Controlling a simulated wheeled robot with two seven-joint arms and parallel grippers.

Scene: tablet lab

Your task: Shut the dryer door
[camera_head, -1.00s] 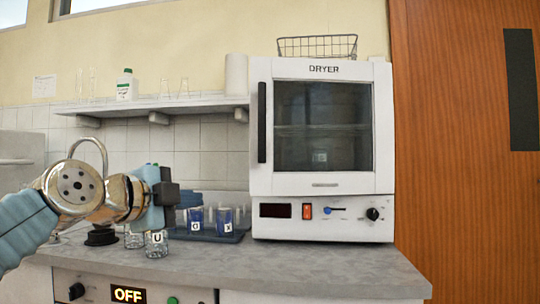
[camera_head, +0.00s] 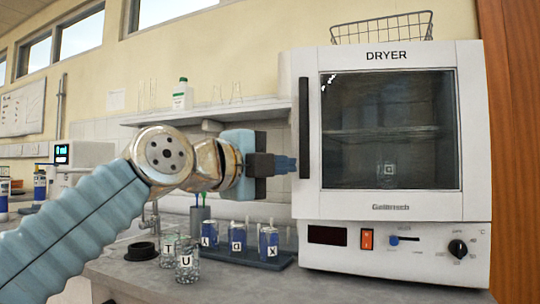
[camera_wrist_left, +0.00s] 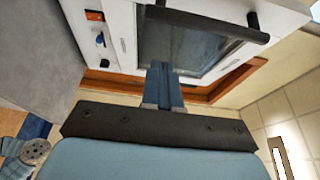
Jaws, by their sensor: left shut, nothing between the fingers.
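The white dryer (camera_head: 400,225) stands on the bench at the right of the head view. Its glass-windowed door (camera_head: 390,130) has a dark upright handle (camera_head: 304,128) along its left edge. The door looks flush with the dryer body, with no clear gap; a very small gap cannot be ruled out. My left gripper (camera_head: 284,164) is shut and empty, its fingertips just left of the handle's lower part; whether they touch is unclear. The left wrist view shows the shut fingers (camera_wrist_left: 161,75) in front of the door window (camera_wrist_left: 185,35) and the handle (camera_wrist_left: 205,22). My right gripper is not in view.
A wire basket (camera_head: 382,28) sits on the dryer. A shelf (camera_head: 205,110) with a bottle (camera_head: 182,94) runs above.

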